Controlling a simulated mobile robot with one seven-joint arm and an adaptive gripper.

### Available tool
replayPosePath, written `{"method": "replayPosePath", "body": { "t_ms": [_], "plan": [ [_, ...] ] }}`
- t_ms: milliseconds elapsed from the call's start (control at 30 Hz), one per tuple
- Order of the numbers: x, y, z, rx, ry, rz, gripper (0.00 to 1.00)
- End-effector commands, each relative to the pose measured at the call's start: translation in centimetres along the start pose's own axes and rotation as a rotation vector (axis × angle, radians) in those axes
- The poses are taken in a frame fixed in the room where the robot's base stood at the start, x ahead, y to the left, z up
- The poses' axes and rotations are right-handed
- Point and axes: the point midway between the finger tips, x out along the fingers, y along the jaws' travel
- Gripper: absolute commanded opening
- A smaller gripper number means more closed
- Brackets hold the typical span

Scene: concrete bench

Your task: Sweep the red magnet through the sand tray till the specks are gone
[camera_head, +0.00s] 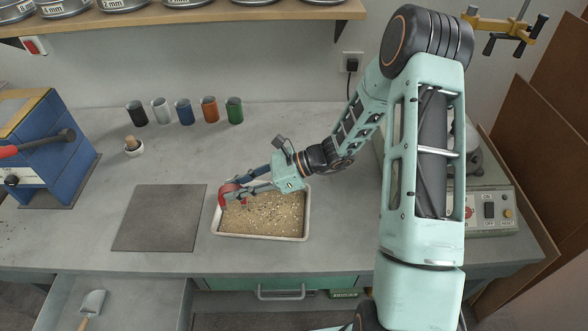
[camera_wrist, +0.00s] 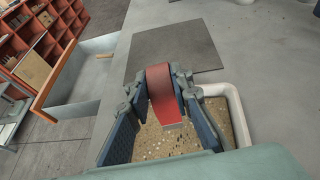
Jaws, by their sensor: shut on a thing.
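The red magnet (camera_head: 228,191) is curved and sits between the fingers of my gripper (camera_head: 232,191) at the left end of the sand tray. In the wrist view, my gripper (camera_wrist: 162,102) is shut on the magnet (camera_wrist: 163,90), which hides part of the sand. The sand tray (camera_head: 305,213) has a pale rim and stands on the bench. Its sand is tan with scattered light and dark specks; the dark ones show left of middle. The tray's rim also shows in the wrist view (camera_wrist: 240,115). I cannot tell whether the magnet touches the sand.
A dark flat mat (camera_head: 158,218) lies left of the tray. A blue machine (camera_head: 55,150) is at the left. An open drawer (camera_head: 125,300) juts out in front, holding a scoop (camera_head: 92,303).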

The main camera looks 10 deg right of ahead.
Motion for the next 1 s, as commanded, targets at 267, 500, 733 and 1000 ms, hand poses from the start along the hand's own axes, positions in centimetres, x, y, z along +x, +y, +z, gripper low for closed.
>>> {"method": "replayPosePath", "body": {
  "t_ms": [267,500,733,1000],
  "plan": [
    [-1.3,-0.1,2.7,-0.002,-0.002,0.003,0.0],
    [-2.0,-0.2,3.9,-0.004,-0.002,0.006,0.0],
    [-2.0,-0.2,4.0,-0.003,-0.002,0.007,0.0],
    [-2.0,-0.2,4.0,-0.003,-0.002,0.007,0.0]
  ]
}}
